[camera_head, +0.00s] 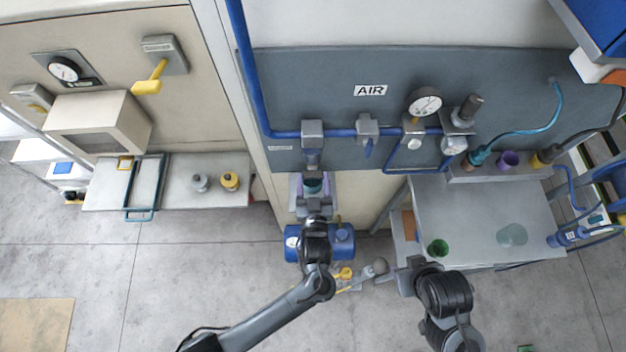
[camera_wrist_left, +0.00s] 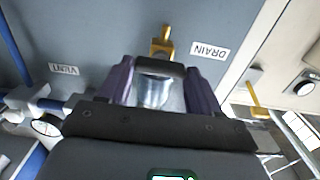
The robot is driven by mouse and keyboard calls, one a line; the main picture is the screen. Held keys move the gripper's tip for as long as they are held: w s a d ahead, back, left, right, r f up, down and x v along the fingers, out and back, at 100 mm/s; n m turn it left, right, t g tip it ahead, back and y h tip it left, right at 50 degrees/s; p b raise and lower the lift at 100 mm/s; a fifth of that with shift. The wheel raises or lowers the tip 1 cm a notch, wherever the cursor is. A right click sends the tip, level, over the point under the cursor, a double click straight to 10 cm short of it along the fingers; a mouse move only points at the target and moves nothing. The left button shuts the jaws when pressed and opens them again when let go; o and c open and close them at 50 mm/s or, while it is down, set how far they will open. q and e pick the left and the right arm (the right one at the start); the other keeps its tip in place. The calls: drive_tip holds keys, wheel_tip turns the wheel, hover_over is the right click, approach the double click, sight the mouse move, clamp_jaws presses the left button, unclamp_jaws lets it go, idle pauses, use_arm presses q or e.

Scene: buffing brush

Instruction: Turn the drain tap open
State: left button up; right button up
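The drain tap is a yellow fitting (camera_wrist_left: 162,45) on the grey panel, beside the upside-down DRAIN label (camera_wrist_left: 209,51) in the left wrist view. I cannot make it out in the head view, where my left gripper and the fittings are in the way. My left gripper (camera_head: 313,186) is at the panel under the blue pipe. Its purple fingers (camera_wrist_left: 161,72) are spread, with a clear-grey cup-like part (camera_wrist_left: 153,92) between them and gaps visible beside it. The yellow tap lies beyond the fingertips. My right gripper (camera_head: 389,275) is low, away from the panel; its fingers are unclear.
A blue pipe (camera_head: 285,134) with grey fittings and a gauge (camera_head: 425,102) runs along the panel. A shelf (camera_head: 180,197) is at left. A blue object (camera_head: 342,240) sits below the left gripper.

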use_arm(q)
drive_tip(key=c, duration=0.5)
drive_tip(key=shift+c, duration=0.2)
drive_tip(key=n+b, duration=0.1)
drive_tip(key=n, duration=0.1)
drive_tip(key=n+b, duration=0.1)
drive_tip(key=b, duration=0.1)
drive_tip(key=shift+a+f+n, duration=0.1)
drive_tip(key=shift+f+n, duration=0.1)
drive_tip(key=shift+n, duration=0.2)
drive_tip(key=shift+n+b, duration=0.65)
drive_tip(key=shift+n, duration=0.25)
drive_tip(key=shift+r+n+b, duration=0.1)
drive_tip(key=shift+n+b, duration=0.2)
drive_tip(key=shift+n, duration=0.3)
drive_tip(key=shift+r, duration=0.1)
drive_tip(key=o, duration=1.1)
drive_tip(key=shift+c, duration=0.2)
